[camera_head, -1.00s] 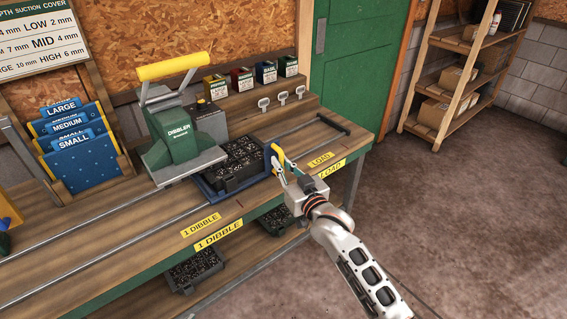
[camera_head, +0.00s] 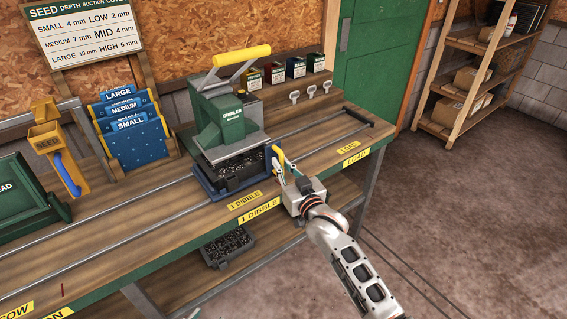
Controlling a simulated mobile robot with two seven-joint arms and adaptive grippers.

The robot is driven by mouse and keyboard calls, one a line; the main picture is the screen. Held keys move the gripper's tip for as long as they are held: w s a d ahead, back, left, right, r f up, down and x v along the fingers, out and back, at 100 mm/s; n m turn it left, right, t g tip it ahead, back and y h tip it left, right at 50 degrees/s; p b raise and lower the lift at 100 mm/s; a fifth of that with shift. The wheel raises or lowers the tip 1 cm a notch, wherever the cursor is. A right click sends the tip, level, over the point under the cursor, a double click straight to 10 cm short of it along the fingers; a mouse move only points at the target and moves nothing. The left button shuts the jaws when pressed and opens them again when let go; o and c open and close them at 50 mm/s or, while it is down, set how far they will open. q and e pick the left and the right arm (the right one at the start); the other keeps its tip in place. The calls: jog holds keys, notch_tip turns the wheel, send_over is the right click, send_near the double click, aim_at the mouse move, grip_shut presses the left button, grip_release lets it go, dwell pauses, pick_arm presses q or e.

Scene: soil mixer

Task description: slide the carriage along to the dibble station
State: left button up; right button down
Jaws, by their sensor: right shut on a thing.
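The carriage (camera_head: 239,187) is a dark blue frame holding a tray of dark soil (camera_head: 240,165), sitting on the two bench rails. It stands largely beneath the green dibbler (camera_head: 222,122), beside the yellow 1 DIBBLE labels (camera_head: 258,211). The dibbler's yellow-gripped lever (camera_head: 242,55) is raised. My right gripper (camera_head: 279,163) is shut on the yellow handle (camera_head: 278,152) at the carriage's right end; its fingers partly hide the handle. The soil's rear part is hidden under the dibbler.
The rails (camera_head: 120,207) run clear on to the left, past the yellow seed dispenser (camera_head: 50,142) and a green machine (camera_head: 20,200). The LOAD labels (camera_head: 355,157) and a bare rail stretch lie to the right. Blue plates (camera_head: 138,142) stand behind.

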jog(key=shift+s+a+f, duration=0.1)
jog(key=shift+s+f, duration=0.05)
jog(key=shift+f, duration=0.05)
dwell(0.3)
jog(key=c, duration=2.1)
grip_release()
jog(key=shift+r, duration=0.1)
jog(key=v, duration=1.2)
